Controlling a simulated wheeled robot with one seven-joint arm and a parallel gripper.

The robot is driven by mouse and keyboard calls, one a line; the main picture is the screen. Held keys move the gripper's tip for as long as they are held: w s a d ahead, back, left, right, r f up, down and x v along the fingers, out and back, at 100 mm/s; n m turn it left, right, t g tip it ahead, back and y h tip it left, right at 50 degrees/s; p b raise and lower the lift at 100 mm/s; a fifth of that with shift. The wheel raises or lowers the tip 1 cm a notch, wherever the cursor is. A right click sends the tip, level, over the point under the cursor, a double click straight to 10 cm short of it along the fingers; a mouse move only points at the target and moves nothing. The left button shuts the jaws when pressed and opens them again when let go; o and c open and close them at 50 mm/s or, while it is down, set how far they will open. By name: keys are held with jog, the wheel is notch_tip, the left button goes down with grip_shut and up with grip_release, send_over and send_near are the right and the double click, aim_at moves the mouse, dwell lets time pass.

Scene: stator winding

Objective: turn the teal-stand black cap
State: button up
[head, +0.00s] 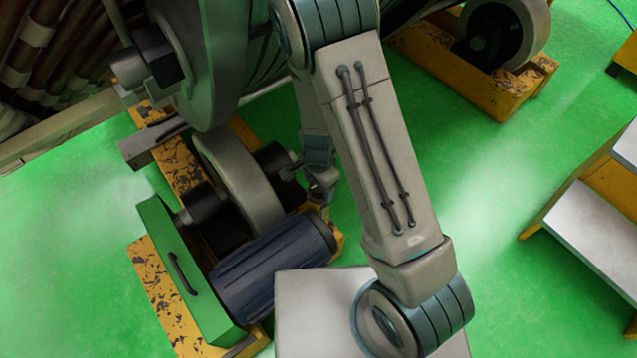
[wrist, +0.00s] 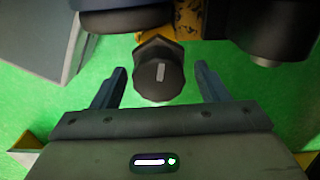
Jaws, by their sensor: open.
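A dark, nearly black cap (wrist: 158,82) with a faceted rim and a short pale bar on its face shows in the middle of the wrist view. My gripper (wrist: 160,70) is open, with one finger on each side of the cap and a gap visible on both sides. The fingers do not appear to touch it. In the head view my gripper (head: 322,192) is small, beside the roller wheel and above the blue ribbed motor. I cannot pick out the cap there, and I cannot clearly make out a teal stand in either view.
A blue ribbed motor (head: 275,268), a green box with a handle (head: 180,268) and a grey roller wheel (head: 240,175) sit on a worn yellow frame (head: 155,290) close to my arm. A large grey ring (head: 190,60) stands behind.

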notch_tip(320, 180, up, 14)
jog(key=p, duration=0.5)
jog(key=shift+f, duration=0.15)
dwell(0.3)
